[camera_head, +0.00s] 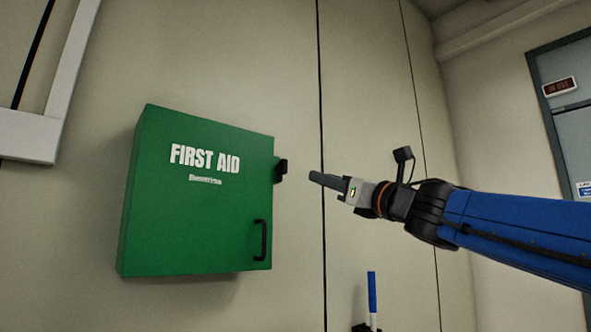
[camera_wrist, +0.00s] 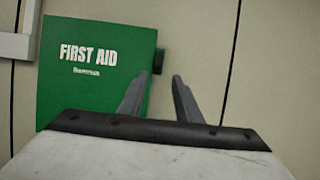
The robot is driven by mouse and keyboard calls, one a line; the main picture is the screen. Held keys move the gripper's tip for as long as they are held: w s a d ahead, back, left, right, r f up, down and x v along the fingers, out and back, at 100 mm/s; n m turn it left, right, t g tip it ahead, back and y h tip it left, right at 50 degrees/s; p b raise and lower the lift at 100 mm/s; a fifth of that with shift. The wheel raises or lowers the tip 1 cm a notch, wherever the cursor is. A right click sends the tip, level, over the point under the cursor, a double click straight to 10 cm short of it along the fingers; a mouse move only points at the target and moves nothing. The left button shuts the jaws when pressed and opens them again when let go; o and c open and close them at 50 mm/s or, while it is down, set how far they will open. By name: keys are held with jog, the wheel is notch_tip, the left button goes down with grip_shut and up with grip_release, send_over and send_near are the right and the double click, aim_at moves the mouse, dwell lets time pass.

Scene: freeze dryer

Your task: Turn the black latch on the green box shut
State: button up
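The green first aid box (camera_head: 195,220) hangs on the wall with its door closed or nearly so; I cannot tell which. The small black latch (camera_head: 281,170) sticks out at the upper part of its right edge. My gripper (camera_head: 312,177) is to the right of the latch, pointing at it, with a gap between. In the wrist view the box (camera_wrist: 95,90) is at the left and the latch (camera_wrist: 159,61) is just beyond the fingers, near the left fingertip. My gripper (camera_wrist: 161,76) is open and empty there, its two fingers apart.
A black handle (camera_head: 260,240) is on the lower right of the box door. A blue and white stick-like object (camera_head: 372,295) stands below my gripper. A white frame (camera_head: 45,130) is at the upper left, and a grey door (camera_head: 575,140) at the far right. The wall around the latch is clear.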

aim_at(286, 166)
jog(key=x, duration=1.6)
jog(key=shift+w+a+f, duration=0.1)
jog(key=shift+w+a, duration=0.05)
jog(key=shift+w, duration=0.05)
jog(key=shift+c, duration=0.7)
grip_shut()
